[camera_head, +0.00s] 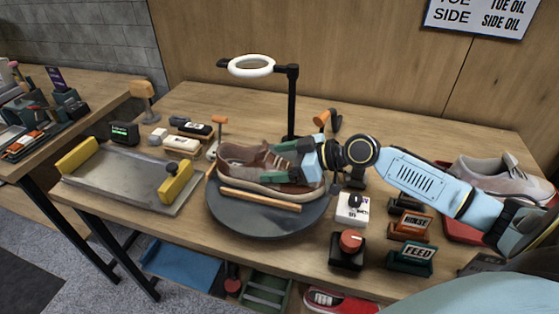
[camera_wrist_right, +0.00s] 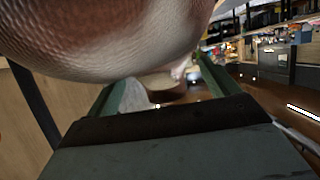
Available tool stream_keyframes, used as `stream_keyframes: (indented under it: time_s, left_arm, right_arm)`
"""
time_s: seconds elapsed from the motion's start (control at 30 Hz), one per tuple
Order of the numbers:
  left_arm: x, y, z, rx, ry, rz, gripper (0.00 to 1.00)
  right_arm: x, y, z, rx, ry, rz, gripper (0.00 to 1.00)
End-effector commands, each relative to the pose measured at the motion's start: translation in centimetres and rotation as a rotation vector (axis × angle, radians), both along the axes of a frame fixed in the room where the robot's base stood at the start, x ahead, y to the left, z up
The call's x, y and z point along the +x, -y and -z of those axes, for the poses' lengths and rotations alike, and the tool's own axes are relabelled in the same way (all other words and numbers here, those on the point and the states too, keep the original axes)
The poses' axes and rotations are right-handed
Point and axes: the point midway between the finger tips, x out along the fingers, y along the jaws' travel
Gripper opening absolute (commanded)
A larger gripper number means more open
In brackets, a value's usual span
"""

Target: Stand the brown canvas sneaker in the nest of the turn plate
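The brown canvas sneaker (camera_head: 236,158) is over the dark round turn plate (camera_head: 268,225), behind a wooden bar (camera_head: 260,200) on the plate's near side. It looks roughly upright; whether its sole is fully seated is hidden. My right gripper (camera_head: 291,168) reaches in from the right, level with the sneaker's upper, and covers part of it. In the right wrist view a large brown leather surface (camera_wrist_right: 110,40) fills the top, very close. The green fingers (camera_wrist_right: 160,82) stand well apart there; no firm hold on the sneaker shows. My left gripper is out of view.
A white ring lamp (camera_head: 251,66) on a black post stands behind the plate. A metal tray (camera_head: 128,180) with yellow handles is at left. A red-topped button (camera_head: 350,241) and labelled blocks (camera_head: 411,258) are at front right. A pale sneaker (camera_head: 488,177) lies far right.

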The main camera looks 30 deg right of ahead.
Motion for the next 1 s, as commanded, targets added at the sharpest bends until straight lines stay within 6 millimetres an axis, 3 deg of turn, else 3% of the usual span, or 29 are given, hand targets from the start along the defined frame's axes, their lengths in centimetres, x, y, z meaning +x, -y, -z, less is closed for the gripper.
stream_keyframes:
  time_s: [0.37,1.0]
  left_arm:
    - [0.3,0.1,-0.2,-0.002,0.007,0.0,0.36]
    - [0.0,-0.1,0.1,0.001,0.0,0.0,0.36]
  right_arm:
    - [-0.1,0.2,-0.2,-0.001,-0.001,0.001,0.88]
    - [-6.4,5.3,-3.5,0.0,-0.003,0.0,0.88]
